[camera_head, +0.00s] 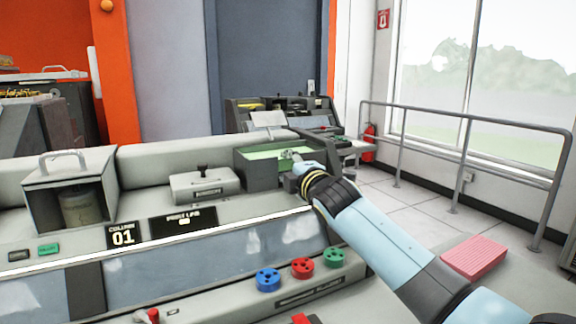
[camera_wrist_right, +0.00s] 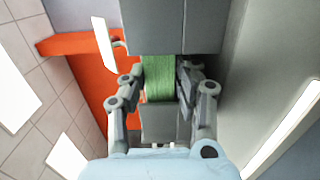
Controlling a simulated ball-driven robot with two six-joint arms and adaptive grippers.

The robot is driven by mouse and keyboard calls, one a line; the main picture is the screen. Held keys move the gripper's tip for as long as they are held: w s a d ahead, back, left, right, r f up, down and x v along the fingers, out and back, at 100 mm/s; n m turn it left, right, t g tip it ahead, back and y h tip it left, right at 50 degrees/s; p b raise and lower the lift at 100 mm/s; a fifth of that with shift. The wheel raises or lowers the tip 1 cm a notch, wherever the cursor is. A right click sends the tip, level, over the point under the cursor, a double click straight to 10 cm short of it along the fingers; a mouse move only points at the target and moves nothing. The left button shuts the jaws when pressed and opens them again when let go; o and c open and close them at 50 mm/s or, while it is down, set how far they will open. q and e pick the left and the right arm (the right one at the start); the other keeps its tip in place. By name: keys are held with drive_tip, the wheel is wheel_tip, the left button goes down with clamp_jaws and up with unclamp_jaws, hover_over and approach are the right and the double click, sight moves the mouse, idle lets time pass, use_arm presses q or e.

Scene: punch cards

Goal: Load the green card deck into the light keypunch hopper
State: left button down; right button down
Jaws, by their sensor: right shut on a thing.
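The light keypunch (camera_head: 150,165) fills the foreground of the head view, with a dark grey hopper box (camera_head: 256,176) on its right part. The green card deck (camera_head: 268,154) shows at the hopper's open top. My right gripper (camera_head: 290,157) reaches in from the right and is shut on the deck. In the right wrist view the striped green deck (camera_wrist_right: 158,78) sits between the two fingers, against a grey block (camera_wrist_right: 170,28). I cannot tell whether the deck rests on the hopper floor. My left gripper is not in view.
A pink card stack (camera_head: 482,257) lies at the right. Blue (camera_head: 268,279), red (camera_head: 302,268) and green (camera_head: 333,257) knobs sit on the front panel. A darker keypunch (camera_head: 285,113) stands behind. A metal railing (camera_head: 465,150) runs along the window.

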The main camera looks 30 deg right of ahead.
drive_tip(key=shift+r, duration=0.1)
drive_tip(key=c, duration=0.9)
unclamp_jaws()
drive_tip(key=shift+s+a+p, duration=0.15)
drive_tip(key=shift+s+p, duration=0.25)
drive_tip(key=shift+s, duration=1.4)
drive_tip(key=shift+s+a+p, duration=0.1)
drive_tip(key=shift+s+p, duration=0.25)
drive_tip(key=shift+s, duration=1.4)
